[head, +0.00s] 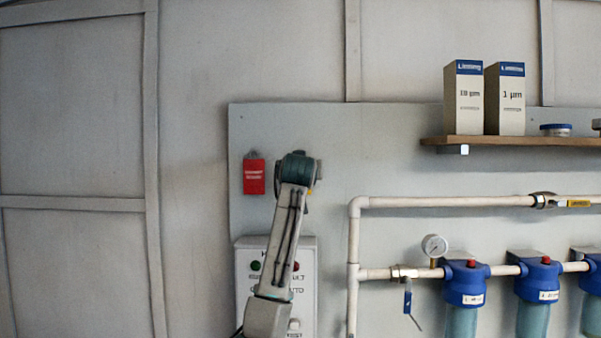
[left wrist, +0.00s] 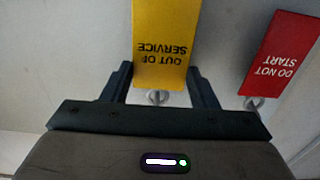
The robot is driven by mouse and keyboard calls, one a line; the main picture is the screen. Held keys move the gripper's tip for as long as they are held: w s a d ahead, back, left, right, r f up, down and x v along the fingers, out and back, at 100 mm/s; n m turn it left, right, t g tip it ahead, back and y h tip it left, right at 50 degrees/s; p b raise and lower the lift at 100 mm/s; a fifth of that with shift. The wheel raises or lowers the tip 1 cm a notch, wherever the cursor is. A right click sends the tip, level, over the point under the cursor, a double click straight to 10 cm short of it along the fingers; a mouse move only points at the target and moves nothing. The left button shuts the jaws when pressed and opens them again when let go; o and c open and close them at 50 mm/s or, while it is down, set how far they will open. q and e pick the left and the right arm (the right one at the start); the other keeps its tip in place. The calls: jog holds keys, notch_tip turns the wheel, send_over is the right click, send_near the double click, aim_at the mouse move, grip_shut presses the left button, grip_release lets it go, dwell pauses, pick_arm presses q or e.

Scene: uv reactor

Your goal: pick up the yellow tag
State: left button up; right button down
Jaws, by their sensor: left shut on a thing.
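The yellow tag (left wrist: 165,25) reads "OUT OF SERVICE" and appears upside down at the top middle of the left wrist view. My left gripper (left wrist: 161,78) has one finger at each side edge of the tag and is shut on it. A metal ring or hook shows just below the tag, against the panel. In the head view my left gripper (head: 300,168) is up at the grey panel, and its wrist hides nearly all of the tag. My right gripper is not in view.
A red tag (head: 254,176) hangs close beside my left gripper; it reads "DO NOT START" in the left wrist view (left wrist: 283,52). A control box (head: 246,290) is below, behind my arm. Pipes (head: 440,202), blue filter housings (head: 465,283) and a shelf (head: 520,141) with boxes are to the right.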

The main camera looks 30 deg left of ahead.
pick_arm(q)
jog(key=b+v, duration=0.9)
jog(key=v, duration=0.9)
jog(key=shift+r, duration=0.25)
jog(key=shift+a, duration=0.1)
